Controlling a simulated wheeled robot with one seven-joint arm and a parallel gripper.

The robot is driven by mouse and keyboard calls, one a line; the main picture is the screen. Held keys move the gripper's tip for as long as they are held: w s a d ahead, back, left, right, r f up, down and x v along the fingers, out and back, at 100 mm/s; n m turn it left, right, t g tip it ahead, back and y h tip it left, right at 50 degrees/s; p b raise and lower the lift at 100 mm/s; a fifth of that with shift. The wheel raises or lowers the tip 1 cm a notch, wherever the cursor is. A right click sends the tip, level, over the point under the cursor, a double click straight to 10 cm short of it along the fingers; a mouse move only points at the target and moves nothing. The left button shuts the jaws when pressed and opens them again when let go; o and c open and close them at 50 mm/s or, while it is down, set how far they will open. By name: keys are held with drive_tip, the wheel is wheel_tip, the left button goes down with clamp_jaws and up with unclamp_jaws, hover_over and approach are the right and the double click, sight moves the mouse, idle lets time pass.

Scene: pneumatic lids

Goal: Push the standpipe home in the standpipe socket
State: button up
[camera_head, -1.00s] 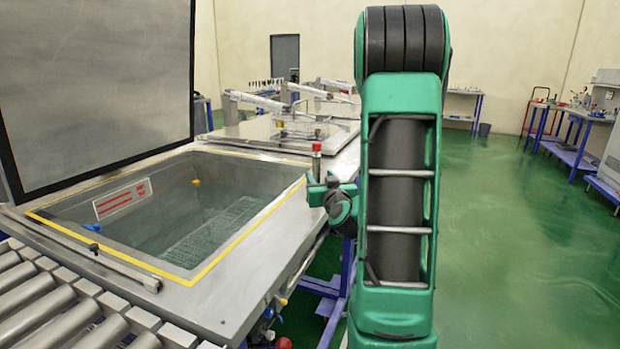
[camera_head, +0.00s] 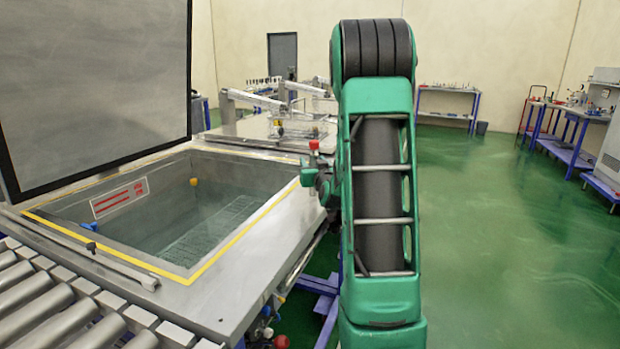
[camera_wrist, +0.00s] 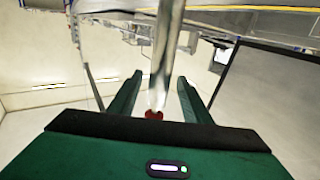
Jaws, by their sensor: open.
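The standpipe appears as a bright metal tube (camera_wrist: 165,50) in the wrist view, running down the middle between my fingers to a red end (camera_wrist: 153,114). In the head view its red top (camera_head: 314,144) shows at the tank's right rim, beside my arm. My gripper (camera_wrist: 160,78) is open, one green finger on each side of the tube, with a visible gap on both sides. In the head view my gripper (camera_head: 308,174) is just below the red top, partly hidden by my arm. I cannot make out the standpipe socket.
The open water tank (camera_head: 255,235) with a yellow-edged opening lies to the left, its raised lid (camera_head: 95,80) behind. A roller conveyor (camera_head: 50,300) is at the front left. Green floor (camera_head: 480,230) to the right is clear.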

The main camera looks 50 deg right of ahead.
drive_tip(key=shift+w, duration=0.1)
clamp_jaws()
drive_tip(key=shift+r, duration=0.15)
